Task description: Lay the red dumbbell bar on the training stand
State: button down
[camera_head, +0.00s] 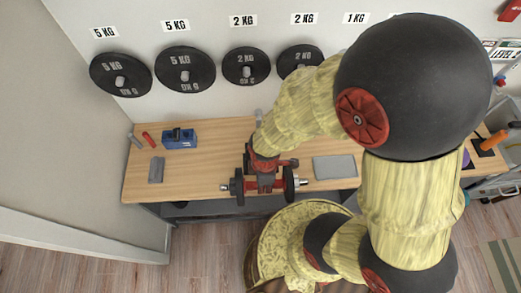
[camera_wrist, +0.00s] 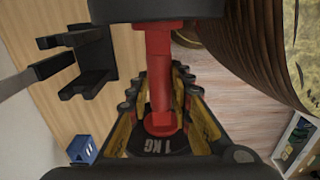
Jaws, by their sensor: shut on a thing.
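The red dumbbell bar (camera_wrist: 160,75) runs up and down the middle of the wrist view. A black plate marked 1 KG (camera_wrist: 165,143) is at its lower end and another black plate (camera_wrist: 150,10) at its upper end. In the head view both plates show, the left one (camera_head: 239,187) and the right one (camera_head: 289,186), with silver ends. My gripper (camera_head: 265,178) is shut around the bar between them, near the desk's front edge. The black stand with forked supports (camera_wrist: 82,62) is left of the bar in the wrist view; my arm appears to hide it in the head view.
The wooden desk (camera_head: 210,160) carries a blue box (camera_head: 180,138), a dark grey block (camera_head: 156,169) and a grey mat (camera_head: 335,167). A red cylinder (camera_head: 148,138) lies at the left. Weight plates (camera_head: 186,72) hang on the wall behind. Desk between blue box and dumbbell is clear.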

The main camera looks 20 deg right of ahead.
dwell(0.3)
jog(key=s+d, duration=0.6)
jog(key=d, duration=1.4)
jog(key=s+d, duration=0.7)
jog(key=d, duration=1.4)
jog(key=s+d, duration=0.7)
jog(key=d, duration=1.4)
dwell(0.3)
jog(key=shift+r, duration=0.1)
jog(key=w+d, duration=0.4)
jog(key=w, duration=0.8)
jog(key=shift+w, duration=0.15)
